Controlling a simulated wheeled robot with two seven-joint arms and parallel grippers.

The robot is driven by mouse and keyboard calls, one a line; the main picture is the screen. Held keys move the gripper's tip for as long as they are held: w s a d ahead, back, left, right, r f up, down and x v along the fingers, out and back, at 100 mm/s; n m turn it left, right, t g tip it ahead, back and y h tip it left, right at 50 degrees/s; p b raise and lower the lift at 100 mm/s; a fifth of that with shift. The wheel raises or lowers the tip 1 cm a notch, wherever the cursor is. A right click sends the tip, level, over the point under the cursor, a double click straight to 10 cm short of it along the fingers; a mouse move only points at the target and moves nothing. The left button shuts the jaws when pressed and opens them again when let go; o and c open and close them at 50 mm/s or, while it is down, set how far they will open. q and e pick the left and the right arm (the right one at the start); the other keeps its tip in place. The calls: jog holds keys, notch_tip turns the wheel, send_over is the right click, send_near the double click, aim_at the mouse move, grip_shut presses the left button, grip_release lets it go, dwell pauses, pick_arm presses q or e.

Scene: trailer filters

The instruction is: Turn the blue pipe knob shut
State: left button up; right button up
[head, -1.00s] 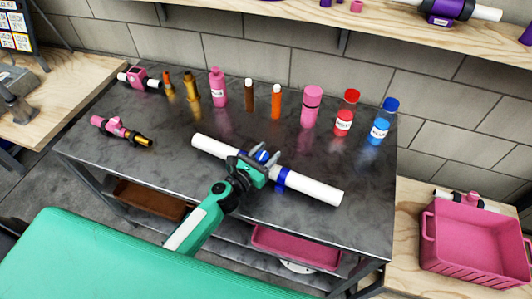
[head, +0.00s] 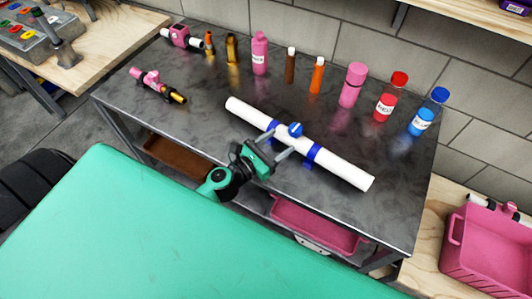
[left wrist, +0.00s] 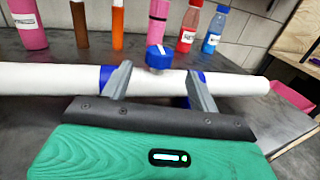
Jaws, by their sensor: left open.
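The blue pipe knob (head: 295,129) sits on top of a white pipe (head: 345,171) with blue bands, lying on the dark metal table (head: 208,112). My left gripper (head: 279,147) is open on the near side of the pipe, its fingers pointing toward the knob. In the left wrist view the knob (left wrist: 158,56) stands beyond and between the two grey fingers (left wrist: 158,88), with a gap on each side. The white pipe (left wrist: 40,78) runs across behind the fingers. Whether the fingers touch the pipe cannot be told. My right gripper is not in view.
Several bottles, among them a pink one (head: 353,85) and a blue one (head: 427,112), stand along the back of the table. Pink pipe fittings (head: 157,85) lie at the left. A pink crate (head: 490,250) stands at the right. The table between pipe and bottles is clear.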

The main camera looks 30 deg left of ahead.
pick_arm(q)
jog(key=shift+b+v, duration=0.55)
jog(key=shift+v, duration=1.6)
